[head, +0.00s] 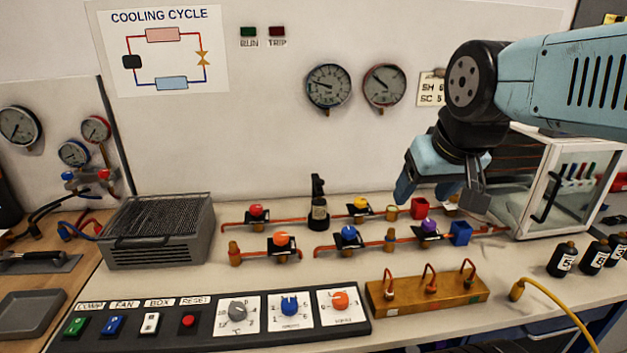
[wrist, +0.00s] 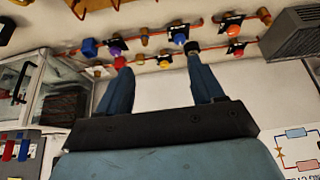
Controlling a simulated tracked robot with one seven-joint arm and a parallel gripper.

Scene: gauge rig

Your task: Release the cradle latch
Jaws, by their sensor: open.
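No part in view is labelled as a cradle latch. A black upright fixture (head: 318,205) with a dark lever-like top stands on the bench, left of my gripper; I cannot tell for sure whether it is the cradle. In the wrist view a black fixture (wrist: 193,49) shows just beyond the right fingertip. My gripper (head: 438,197) is open and empty, pointing down above the right end of the valve pipes. In the wrist view its fingers (wrist: 160,68) are wide apart with nothing between them.
Copper pipes with coloured valves, such as the blue one (head: 348,236), run along the bench. A red block (head: 419,208) and a blue block (head: 460,233) sit below my gripper. A glass-fronted cabinet (head: 548,185) stands right, a grey finned box (head: 158,232) left, a control panel (head: 215,322) in front.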

